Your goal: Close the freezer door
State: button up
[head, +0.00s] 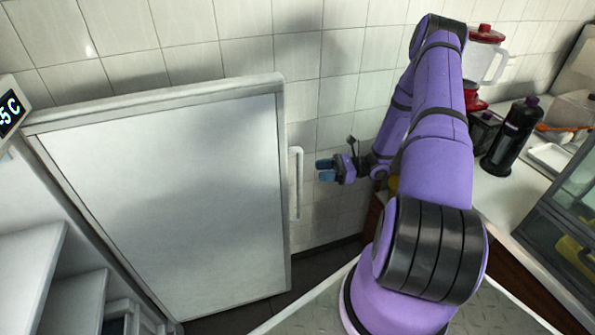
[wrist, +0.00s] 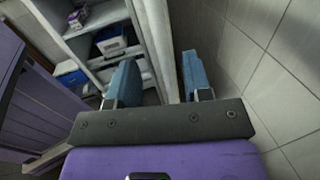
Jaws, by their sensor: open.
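The freezer door (head: 170,190) stands wide open, with its pale inner panel facing the head view. A white vertical handle (head: 298,182) sticks out by its right edge. My gripper (head: 325,170) is just to the right of the handle, its blue fingers pointing left towards it. The gap between handle and fingers is small, and I see no contact. In the wrist view my gripper (wrist: 160,78) is open, and the pale edge of the door (wrist: 155,30) shows beyond the fingers. The freezer's shelves (wrist: 100,35) show to the left, holding boxes.
A tiled wall (head: 330,60) runs behind the door and my gripper. The freezer's temperature display (head: 10,112) and shelves (head: 30,255) are at the left. A counter (head: 500,190) at the right carries a red blender (head: 483,50) and a dark bottle (head: 512,135).

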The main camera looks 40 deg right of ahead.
jog(key=x, duration=0.8)
jog(key=shift+r, duration=0.1)
grip_shut()
